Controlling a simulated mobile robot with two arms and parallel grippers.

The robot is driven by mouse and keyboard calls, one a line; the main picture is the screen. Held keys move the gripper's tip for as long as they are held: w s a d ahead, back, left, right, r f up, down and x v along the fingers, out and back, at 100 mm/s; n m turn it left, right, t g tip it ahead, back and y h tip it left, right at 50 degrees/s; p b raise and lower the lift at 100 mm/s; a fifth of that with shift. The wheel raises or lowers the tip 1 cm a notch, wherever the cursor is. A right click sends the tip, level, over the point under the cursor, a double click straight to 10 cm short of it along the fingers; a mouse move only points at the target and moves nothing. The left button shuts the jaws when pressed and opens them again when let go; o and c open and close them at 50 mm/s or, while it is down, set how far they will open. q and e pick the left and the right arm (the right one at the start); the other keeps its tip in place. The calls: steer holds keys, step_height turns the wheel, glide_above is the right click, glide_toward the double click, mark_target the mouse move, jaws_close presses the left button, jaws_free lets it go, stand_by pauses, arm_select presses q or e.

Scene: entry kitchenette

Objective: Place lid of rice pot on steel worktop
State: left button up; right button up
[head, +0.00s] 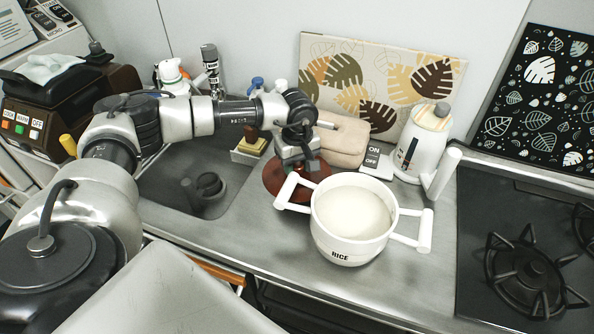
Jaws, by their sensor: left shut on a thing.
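The white rice pot (341,241), marked RICE, stands uncovered on the steel worktop (262,240), with white contents showing inside. Its handles stick out to the left and right. The reddish-brown lid (278,184) is behind and left of the pot, at or just above the worktop; I cannot tell whether it touches. My left gripper (303,172) reaches down over the lid and is shut on it. The pot's rim and handle hide part of the lid, and the fingertips are hard to make out. My right gripper is not in view.
The sink (195,185) lies to the left, with a dark object in it. A beige bag-like item (342,142) and a white kettle (425,140) stand behind the pot. The black stove (525,250) is at right. Bare worktop lies between pot and stove.

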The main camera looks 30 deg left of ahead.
arm_select(q)
step_height(320, 180, down, 2)
steer(key=shift+f+p, duration=0.2)
steer(key=shift+p, duration=0.2)
steer(key=shift+f, duration=0.5)
steer(key=shift+f, duration=0.1)
steer(key=o, duration=1)
steer(key=shift+a, duration=0.1)
